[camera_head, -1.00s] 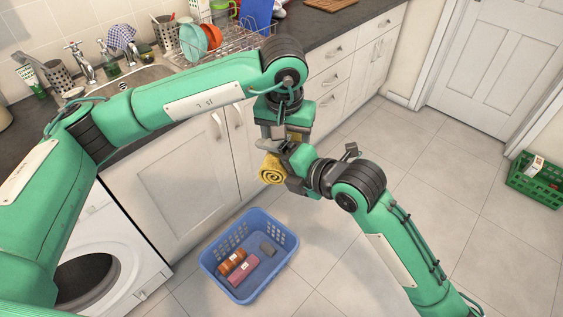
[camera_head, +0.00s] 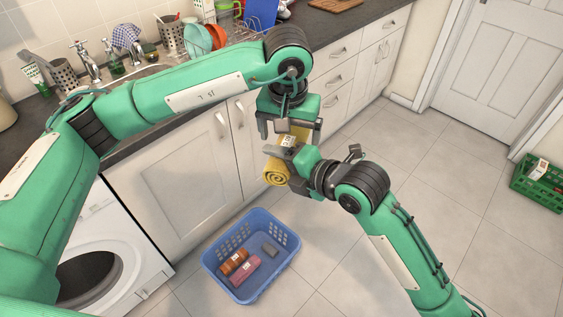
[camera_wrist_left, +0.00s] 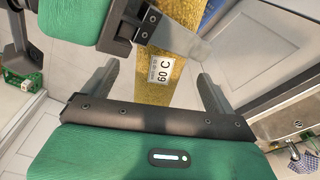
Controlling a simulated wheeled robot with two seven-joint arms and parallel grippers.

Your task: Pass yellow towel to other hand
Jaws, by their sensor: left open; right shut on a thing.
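The yellow towel (camera_head: 276,173) is a roll with a spiral end showing in the head view. Its upper part carries a white label, which reads "60 C" in the left wrist view, where the towel (camera_wrist_left: 154,92) lies between my left fingers. My right gripper (camera_head: 286,157) is shut on the towel around its middle; it also shows at the top of the left wrist view (camera_wrist_left: 170,34). My left gripper (camera_head: 290,129) is just above, open, with its fingers (camera_wrist_left: 155,88) on either side of the towel and gaps between them and it.
A blue basket (camera_head: 211,268) with several small rolled items stands on the floor below. A white washer (camera_head: 120,262) sits under the counter at lower left. A green crate (camera_head: 535,190) is at far right. A dish rack and sink line the counter. The floor between is clear.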

